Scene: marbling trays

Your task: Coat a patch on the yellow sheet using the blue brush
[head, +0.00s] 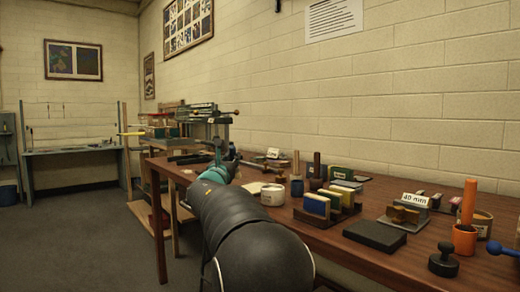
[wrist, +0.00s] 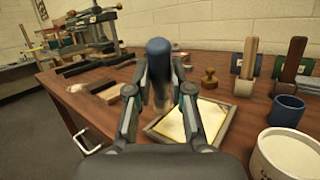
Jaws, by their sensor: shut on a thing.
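My gripper (wrist: 160,84) is shut on the blue brush (wrist: 158,50), seen in the middle of the wrist view with its rounded blue end up. Its lower part is pale and blurred between the fingers; I cannot tell whether its tip touches anything. The yellow sheet (wrist: 205,120) lies in a shallow grey-brown tray (wrist: 232,132), just beyond and right of the fingers. The gripper partly hides the sheet's left side. In the head view my arm hides most of the gripper, and a pale part of the sheet (head: 254,187) shows beside it.
A blue cup (wrist: 286,113) and a white pot (wrist: 288,155) stand close on the right. Wooden blocks (wrist: 98,107) lie left, a wooden stamp (wrist: 209,78) behind. In the head view, block holders (head: 320,222) and a dark slab (head: 374,235) stand nearer on the table.

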